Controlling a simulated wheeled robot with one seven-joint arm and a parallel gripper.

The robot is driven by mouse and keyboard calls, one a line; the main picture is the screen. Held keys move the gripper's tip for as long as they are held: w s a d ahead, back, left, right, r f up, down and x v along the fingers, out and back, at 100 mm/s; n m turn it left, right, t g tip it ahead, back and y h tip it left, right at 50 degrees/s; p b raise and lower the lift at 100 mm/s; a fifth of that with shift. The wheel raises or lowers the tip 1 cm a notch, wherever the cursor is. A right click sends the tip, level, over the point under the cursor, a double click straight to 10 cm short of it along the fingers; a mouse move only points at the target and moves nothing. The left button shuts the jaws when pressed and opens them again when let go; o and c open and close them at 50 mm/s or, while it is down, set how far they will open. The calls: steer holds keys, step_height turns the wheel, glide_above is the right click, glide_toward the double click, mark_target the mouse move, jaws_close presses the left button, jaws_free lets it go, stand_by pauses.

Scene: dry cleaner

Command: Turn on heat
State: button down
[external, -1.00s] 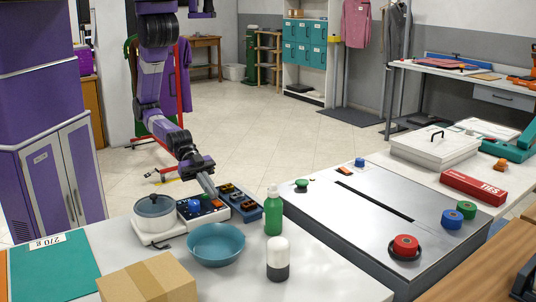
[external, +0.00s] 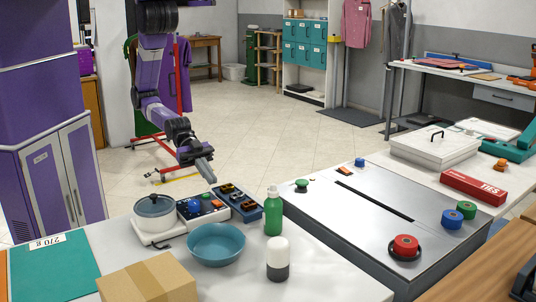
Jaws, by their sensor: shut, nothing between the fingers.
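My gripper (external: 206,172) is shut and empty. It hangs in the air above and behind the control boxes, apart from them. A white-edged control box (external: 205,218) sits beside the white pot, with a blue knob (external: 194,205), a small green button (external: 206,196) and dark switches on top. Just right of it stands a dark blue box (external: 247,216) with several orange switches (external: 238,194). I cannot read any heat label or tell which switch positions are set. The pot (external: 155,206) with a lid stands on a white base (external: 150,237).
A grey machine table (external: 360,225) with coloured knobs is at the right.

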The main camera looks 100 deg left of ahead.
steer(key=f+b+v, duration=0.1)
steer(key=b+v, duration=0.2)
steer(key=v, duration=0.7)
steer(key=shift+s+a+f, duration=0.25)
steer(key=shift+f, duration=0.1)
steer(key=s+a+r+n+t+y, duration=0.1)
steer(key=a+r+n+t+y, duration=0.1)
steer(key=a, duration=0.6)
steer(key=s+a+r+n+t+y, duration=0.1)
steer(key=a+r+n+t+y, duration=0.2)
steer(key=a+r+n+y, duration=0.2)
steer(key=a+n+y, duration=0.2)
steer(key=a, duration=0.2)
steer(key=shift+a+r+y, duration=0.3)
steer(key=shift+y, duration=0.1)
steer(key=c, duration=2.1)
jaws_free()
